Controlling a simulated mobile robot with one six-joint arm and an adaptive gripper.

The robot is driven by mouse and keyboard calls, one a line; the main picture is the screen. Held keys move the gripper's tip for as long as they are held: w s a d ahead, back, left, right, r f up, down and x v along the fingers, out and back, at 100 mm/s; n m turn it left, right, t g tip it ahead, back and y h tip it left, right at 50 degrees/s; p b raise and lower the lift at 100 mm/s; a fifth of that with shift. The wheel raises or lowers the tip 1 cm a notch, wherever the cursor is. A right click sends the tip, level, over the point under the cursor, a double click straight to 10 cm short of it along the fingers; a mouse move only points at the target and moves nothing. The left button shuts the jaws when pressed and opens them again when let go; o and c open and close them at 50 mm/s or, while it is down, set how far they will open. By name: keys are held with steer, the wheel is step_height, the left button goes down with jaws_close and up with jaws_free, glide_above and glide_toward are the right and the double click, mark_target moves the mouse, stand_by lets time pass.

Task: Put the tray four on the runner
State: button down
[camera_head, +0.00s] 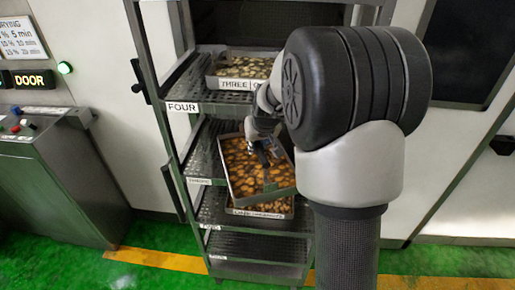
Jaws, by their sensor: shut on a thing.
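My gripper (264,158) is shut on a metal tray (228,172) full of orange-brown pieces, in front of the rack's middle. The tray is tilted in the picture, and no label on it is readable. My arm hides part of its right side. The rack (153,70) has several perforated shelves with labels on their left front corners. The label FOUR (183,107) is on the upper shelf (222,103). On that shelf sits a tray (212,80) of paler pieces, its front label starting with THREE. I cannot tell which part is the runner.
Another tray (240,212) with brown pieces sits lower in the rack, partly behind the held tray. The lowest shelves (255,247) look empty. A grey control console (60,170) stands left. Green floor with a yellow line (160,259) lies in front.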

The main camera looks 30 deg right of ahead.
mark_target(256, 164)
steer(key=shift+w+d, duration=0.15)
steer(key=shift+w, duration=0.45)
steer(key=shift+f+b, duration=0.6)
steer(key=shift+f, duration=1)
steer(key=shift+f, duration=0.1)
steer(key=c, duration=1.9)
jaws_free()
steer(key=shift+s+f, duration=0.15)
steer(key=shift+f, duration=0.05)
steer(key=shift+c, duration=0.2)
steer(key=o, duration=0.5)
